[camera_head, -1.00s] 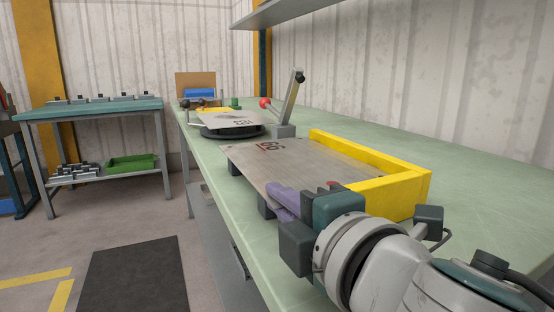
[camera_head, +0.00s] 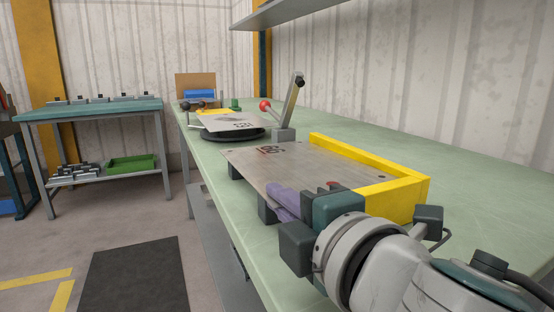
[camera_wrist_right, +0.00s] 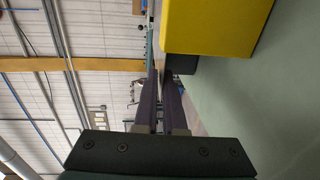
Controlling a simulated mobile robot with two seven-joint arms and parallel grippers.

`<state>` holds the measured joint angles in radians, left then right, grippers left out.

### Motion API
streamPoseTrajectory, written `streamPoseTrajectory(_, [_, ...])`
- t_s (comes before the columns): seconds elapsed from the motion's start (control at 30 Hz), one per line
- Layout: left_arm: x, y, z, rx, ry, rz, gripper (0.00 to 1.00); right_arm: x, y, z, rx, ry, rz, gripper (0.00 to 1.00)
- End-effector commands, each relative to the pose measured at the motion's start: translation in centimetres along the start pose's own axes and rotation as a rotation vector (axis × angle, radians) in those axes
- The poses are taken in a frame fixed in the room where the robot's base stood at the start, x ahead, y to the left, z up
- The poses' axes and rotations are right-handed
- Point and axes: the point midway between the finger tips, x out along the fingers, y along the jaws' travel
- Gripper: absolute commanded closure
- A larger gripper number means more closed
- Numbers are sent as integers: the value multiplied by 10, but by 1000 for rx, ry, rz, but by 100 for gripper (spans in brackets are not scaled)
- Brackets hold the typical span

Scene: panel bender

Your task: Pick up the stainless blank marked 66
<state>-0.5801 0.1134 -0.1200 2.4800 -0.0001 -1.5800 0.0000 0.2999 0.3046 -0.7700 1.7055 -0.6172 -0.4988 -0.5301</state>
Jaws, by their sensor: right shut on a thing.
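The stainless blank (camera_head: 300,168), a flat grey sheet with a dark and red two-digit marking at its far left end, lies over dark support blocks beside the yellow angle stop. The marking is turned and hard to read. My right gripper (camera_head: 283,203) is at the blank's near edge, its purple fingers shut on that edge. In the right wrist view the fingers (camera_wrist_right: 160,103) stand on either side of the thin sheet, seen nearly edge-on. I cannot tell if the blank is clear of its supports. My left gripper is not in view.
The yellow stop (camera_head: 405,190) borders the blank on its right and near sides. A second marked sheet (camera_head: 228,121) lies on a dark round plate beyond, near a red-knobbed lever (camera_head: 288,110). The green bench (camera_head: 470,190) is clear to the right.

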Motion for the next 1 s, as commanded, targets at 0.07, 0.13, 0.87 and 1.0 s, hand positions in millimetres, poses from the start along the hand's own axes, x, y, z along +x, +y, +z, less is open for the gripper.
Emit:
streamPoseTrajectory(0.07, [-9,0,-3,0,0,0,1,-1,7,1,0,-3,-5,100])
streamPoseTrajectory(0.13, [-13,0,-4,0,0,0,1,-2,11,1,1,-3,-5,100])
streamPoseTrajectory(0.87, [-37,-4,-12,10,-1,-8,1,-48,20,1,1,-3,-4,100])
streamPoseTrajectory(1.0, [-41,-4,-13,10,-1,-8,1,-59,21,1,-2,-4,-2,100])
